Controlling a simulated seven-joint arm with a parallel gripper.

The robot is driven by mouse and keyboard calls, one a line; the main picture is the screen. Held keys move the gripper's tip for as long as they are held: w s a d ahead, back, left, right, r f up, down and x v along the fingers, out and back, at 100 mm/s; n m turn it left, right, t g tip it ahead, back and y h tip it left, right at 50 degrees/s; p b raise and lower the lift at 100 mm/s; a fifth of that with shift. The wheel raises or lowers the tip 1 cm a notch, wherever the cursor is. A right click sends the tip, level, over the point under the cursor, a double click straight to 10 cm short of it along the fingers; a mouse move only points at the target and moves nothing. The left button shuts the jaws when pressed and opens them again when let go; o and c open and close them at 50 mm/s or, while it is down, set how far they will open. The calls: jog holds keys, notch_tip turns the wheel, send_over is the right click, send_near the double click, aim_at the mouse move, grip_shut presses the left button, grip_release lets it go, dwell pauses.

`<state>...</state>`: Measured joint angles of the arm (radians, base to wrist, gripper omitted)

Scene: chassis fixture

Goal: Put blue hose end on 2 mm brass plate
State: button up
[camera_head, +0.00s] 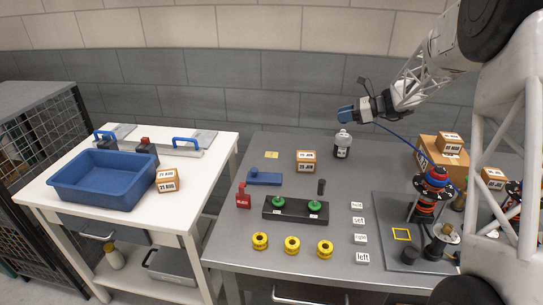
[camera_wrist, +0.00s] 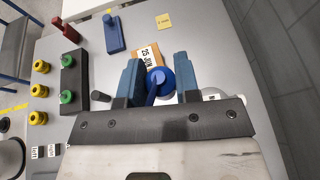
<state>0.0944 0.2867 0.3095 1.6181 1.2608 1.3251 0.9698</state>
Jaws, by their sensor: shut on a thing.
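My gripper (camera_head: 347,114) is raised over the back of the grey table. Its two blue fingers are shut on the blue hose end (camera_wrist: 160,80), which shows as a round blue piece between them in the wrist view. The blue hose (camera_head: 398,136) trails from my gripper down to the right. A small flat yellow square with tiny print (camera_head: 271,155) lies on the back left of the grey table. It also shows at the top of the wrist view (camera_wrist: 163,21), well apart from the hose end. It looks like the brass plate, but I cannot read its print.
A bottle (camera_head: 342,144) stands below my gripper. A labelled box (camera_head: 306,161), a blue block (camera_head: 264,178) and a red part (camera_head: 243,195) stand near the square. A black holder with green knobs (camera_head: 295,209) and yellow rings (camera_head: 292,245) are nearer the front.

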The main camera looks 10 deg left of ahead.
jog(key=w+a+n+g, duration=0.2)
jog(key=a+n+g, duration=0.15)
jog(key=a, duration=0.95)
jog(key=n+g, duration=0.2)
jog(key=g, duration=0.1)
send_over(271, 155)
notch_tip(271, 155, down, 7)
jog(key=shift+w+f+h, duration=0.1)
jog(key=shift+f+h, duration=0.35)
jog(key=shift+h, duration=0.05)
jog(key=shift+f, duration=3.15)
jog(key=shift+f, duration=1.85)
jog(key=shift+f, duration=0.2)
